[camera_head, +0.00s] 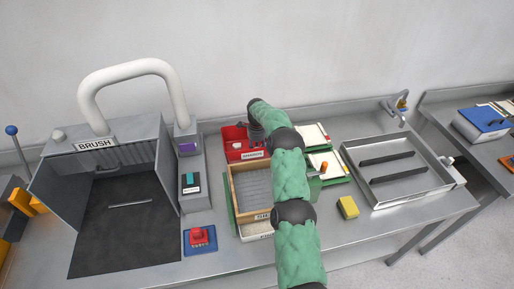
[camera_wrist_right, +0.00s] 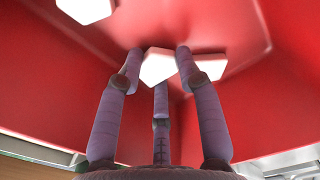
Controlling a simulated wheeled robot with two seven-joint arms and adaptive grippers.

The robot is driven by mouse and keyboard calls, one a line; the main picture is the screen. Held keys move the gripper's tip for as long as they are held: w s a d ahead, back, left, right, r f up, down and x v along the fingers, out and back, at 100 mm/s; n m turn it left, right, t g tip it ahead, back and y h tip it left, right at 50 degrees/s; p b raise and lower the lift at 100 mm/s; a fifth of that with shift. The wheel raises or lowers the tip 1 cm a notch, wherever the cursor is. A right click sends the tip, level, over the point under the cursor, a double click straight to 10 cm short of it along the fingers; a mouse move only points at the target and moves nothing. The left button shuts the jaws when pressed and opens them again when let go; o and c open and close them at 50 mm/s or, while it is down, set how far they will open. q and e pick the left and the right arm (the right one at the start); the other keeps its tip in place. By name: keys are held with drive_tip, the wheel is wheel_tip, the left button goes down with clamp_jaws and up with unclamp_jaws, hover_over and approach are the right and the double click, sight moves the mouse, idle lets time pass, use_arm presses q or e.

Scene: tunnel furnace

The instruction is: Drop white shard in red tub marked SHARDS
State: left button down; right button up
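The red tub (camera_head: 232,134) stands at the back of the bench, and its label at the front (camera_head: 253,155) is too small to read surely. My right arm reaches over it, and my right gripper (camera_head: 257,134) is down at the tub's right part. In the right wrist view, the tub's red walls (camera_wrist_right: 245,105) surround my right gripper (camera_wrist_right: 158,62). Its fingers close around a white shard (camera_wrist_right: 158,66), with fingertips at its edges. Other white shards lie in the tub, one just behind (camera_wrist_right: 210,67) and one at upper left (camera_wrist_right: 86,8). My left gripper is not in view.
A wooden-framed tray (camera_head: 233,187) stands in front of the tub. A brush hood (camera_head: 122,146) is at left, a blue base with a red button (camera_head: 199,239) nearer. A yellow sponge (camera_head: 348,207) and a metal basin (camera_head: 424,193) are at right.

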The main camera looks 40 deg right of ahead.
drive_tip(key=o, duration=0.4)
drive_tip(key=shift+r, duration=0.1)
drive_tip(key=shift+r+p, duration=0.45)
drive_tip(key=shift+r, duration=0.1)
wheel_tip(320, 180, up, 12)
drive_tip(key=p, duration=0.1)
idle(0.3)
